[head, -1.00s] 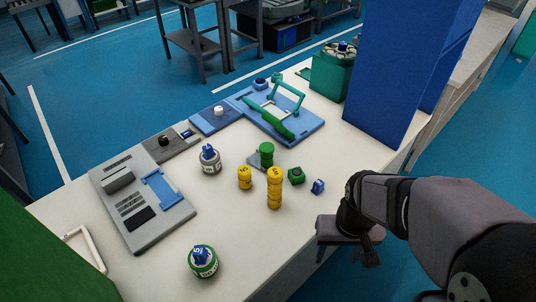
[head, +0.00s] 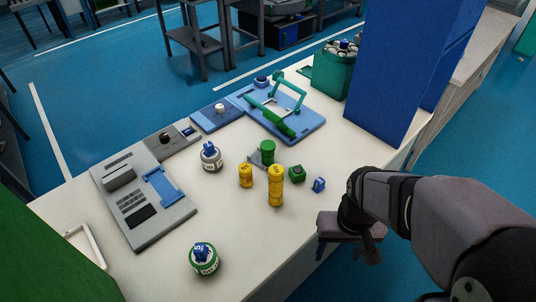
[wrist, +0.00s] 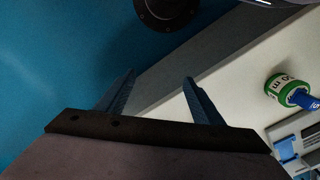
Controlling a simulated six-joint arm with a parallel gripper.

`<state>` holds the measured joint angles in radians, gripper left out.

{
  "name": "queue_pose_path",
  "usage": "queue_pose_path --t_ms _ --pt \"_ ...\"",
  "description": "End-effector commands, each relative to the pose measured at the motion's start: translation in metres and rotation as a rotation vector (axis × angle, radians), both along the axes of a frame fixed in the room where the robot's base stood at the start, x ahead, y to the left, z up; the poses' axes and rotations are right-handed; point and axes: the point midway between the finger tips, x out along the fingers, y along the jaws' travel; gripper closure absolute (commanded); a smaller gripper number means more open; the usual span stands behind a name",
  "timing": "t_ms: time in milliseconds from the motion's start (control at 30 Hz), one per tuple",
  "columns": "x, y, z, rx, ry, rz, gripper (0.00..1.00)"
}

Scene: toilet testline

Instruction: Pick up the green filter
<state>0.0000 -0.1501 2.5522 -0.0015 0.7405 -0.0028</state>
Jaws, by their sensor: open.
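Several green things could be the green filter, and I cannot tell which one it is. A round white can with a green band and blue top (head: 204,260) stands at the near left of the table in the head view. It also shows at the right edge of the wrist view (wrist: 287,92). My gripper (wrist: 159,78) is open and empty, over the table's edge and apart from all of these. In the head view its fingertips are hidden.
Yellow stacked cylinders (head: 275,187) stand beside the green cylinder. A grey fixture (head: 178,215) lies at the left, and a blue tray with a green frame (head: 310,125) lies at the back. A tall blue block (head: 392,70) stands at the right. The near table front is clear.

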Motion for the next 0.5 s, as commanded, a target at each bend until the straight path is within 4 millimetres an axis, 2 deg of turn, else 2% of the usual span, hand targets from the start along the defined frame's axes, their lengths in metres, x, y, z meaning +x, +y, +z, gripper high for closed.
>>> queue_pose_path --t_ms 333,500 --pt "0.001 0.0 0.049 0.0 -0.008 0.0 0.39" --pt "0.046 0.034 0.042 0.082 -0.123 0.045 0.39"
